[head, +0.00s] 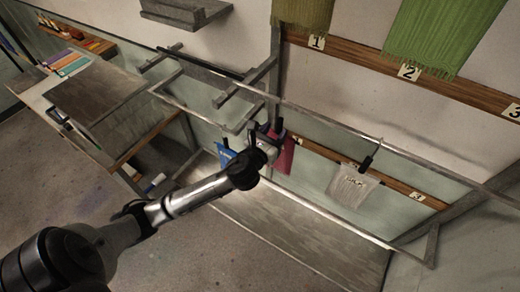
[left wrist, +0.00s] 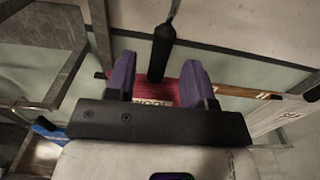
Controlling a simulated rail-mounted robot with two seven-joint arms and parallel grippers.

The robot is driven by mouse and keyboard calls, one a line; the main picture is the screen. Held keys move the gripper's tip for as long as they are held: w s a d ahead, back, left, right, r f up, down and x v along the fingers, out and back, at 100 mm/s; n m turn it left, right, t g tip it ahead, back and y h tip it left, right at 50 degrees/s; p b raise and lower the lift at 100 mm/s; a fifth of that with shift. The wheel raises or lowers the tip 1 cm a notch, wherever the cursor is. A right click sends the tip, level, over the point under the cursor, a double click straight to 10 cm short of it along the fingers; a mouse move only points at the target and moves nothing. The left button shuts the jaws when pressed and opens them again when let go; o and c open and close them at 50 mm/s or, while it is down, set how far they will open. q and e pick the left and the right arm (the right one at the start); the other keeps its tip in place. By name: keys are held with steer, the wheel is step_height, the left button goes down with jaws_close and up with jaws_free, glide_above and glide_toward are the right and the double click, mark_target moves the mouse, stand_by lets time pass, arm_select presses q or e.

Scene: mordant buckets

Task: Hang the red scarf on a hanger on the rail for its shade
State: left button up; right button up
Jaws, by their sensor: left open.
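The red scarf (head: 286,157) hangs below the metal rail (head: 330,121), partly hidden by my left gripper (head: 273,138). In the left wrist view the red cloth (left wrist: 188,92) shows behind the fingers, with pale lettering on it. A black hanger clip (left wrist: 161,52) hangs from above, in front of the cloth and between my two purple fingertips (left wrist: 160,72). The fingers stand apart on either side of the clip, and I see no firm contact. My left gripper is open. My right gripper is in neither view.
A pale lettered cloth (head: 352,186) hangs from a black clip (head: 368,160) to the right. A blue piece (head: 226,154) hangs left of the gripper. Green cloths (head: 437,36) hang above a numbered wooden board (head: 455,89). A grey table (head: 98,95) stands left.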

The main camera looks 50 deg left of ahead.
arm_select(q)
steer(key=b+v, duration=0.1)
steer(key=v, duration=0.9)
steer(key=shift+s+b, duration=0.15)
steer(key=shift+b, duration=0.15)
